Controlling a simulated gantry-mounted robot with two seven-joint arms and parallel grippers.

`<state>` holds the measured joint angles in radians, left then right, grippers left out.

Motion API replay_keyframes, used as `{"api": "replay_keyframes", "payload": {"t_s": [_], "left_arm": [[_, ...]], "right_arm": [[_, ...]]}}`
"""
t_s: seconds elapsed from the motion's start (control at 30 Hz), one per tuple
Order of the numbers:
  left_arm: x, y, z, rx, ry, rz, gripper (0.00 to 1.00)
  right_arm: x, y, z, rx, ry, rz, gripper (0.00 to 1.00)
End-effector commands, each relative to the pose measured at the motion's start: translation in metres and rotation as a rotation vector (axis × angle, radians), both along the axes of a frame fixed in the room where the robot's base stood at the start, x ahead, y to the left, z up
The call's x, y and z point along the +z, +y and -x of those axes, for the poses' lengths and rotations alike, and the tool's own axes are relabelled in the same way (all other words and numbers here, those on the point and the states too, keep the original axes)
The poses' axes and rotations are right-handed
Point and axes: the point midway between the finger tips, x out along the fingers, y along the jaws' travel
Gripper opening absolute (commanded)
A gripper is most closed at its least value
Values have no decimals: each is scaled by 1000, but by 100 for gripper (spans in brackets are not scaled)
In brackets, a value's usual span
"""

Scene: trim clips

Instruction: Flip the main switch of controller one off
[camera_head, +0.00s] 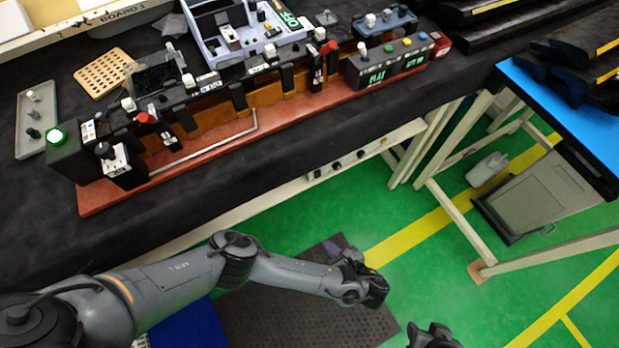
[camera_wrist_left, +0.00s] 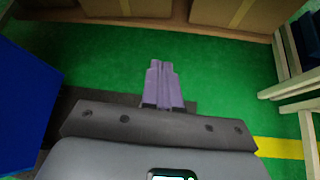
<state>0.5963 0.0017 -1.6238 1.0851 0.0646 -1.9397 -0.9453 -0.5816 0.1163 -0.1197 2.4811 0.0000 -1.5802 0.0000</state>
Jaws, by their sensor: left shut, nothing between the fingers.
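A row of dark controllers with switches, knobs and labels stands on a red-brown base on the black bench. The left one (camera_head: 118,165) has a lit green lamp (camera_head: 57,136) and a red knob (camera_head: 146,118). The right one (camera_head: 385,65) has coloured buttons. I cannot tell which is controller one, or its main switch position. My left gripper (camera_head: 345,254) is over the floor in front of the bench, far from the controllers. Its purple fingers (camera_wrist_left: 163,84) are shut and empty in the left wrist view. A dark part, probably of my right gripper (camera_head: 434,337), shows at the bottom edge.
A grey tray (camera_head: 37,118) and a perforated wooden board (camera_head: 104,73) lie on the bench at left. A blue-topped table (camera_head: 560,100) stands at right. A dark mat (camera_head: 270,318) lies on the green floor below my left arm. The bench's front strip is clear.

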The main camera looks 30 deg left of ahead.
Motion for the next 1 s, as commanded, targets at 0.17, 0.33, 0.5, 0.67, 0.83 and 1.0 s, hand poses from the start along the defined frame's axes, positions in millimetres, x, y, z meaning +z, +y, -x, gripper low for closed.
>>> {"api": "replay_keyframes", "payload": {"t_s": [0.17, 0.33, 0.5, 0.67, 0.83, 1.0], "left_arm": [[67, -4, -58, -40, -125, -25, 0], [97, -6, -85, -41, -180, -22, 0], [106, -6, -93, -41, -196, -22, 0], [106, -6, -93, -40, -197, -21, 0], [105, -5, -93, -40, -195, -21, 0], [100, 2, -97, -38, -196, -23, 0]], "right_arm": [[23, 0, 0, 0, 0, 0, 43], [29, 0, -1, 1, -1, 0, 43], [30, -1, -1, 2, -1, 3, 43], [30, -1, -1, 4, -1, 5, 43], [29, -1, -1, 5, -1, 7, 43], [27, -1, -1, 4, -1, 7, 43]]}}
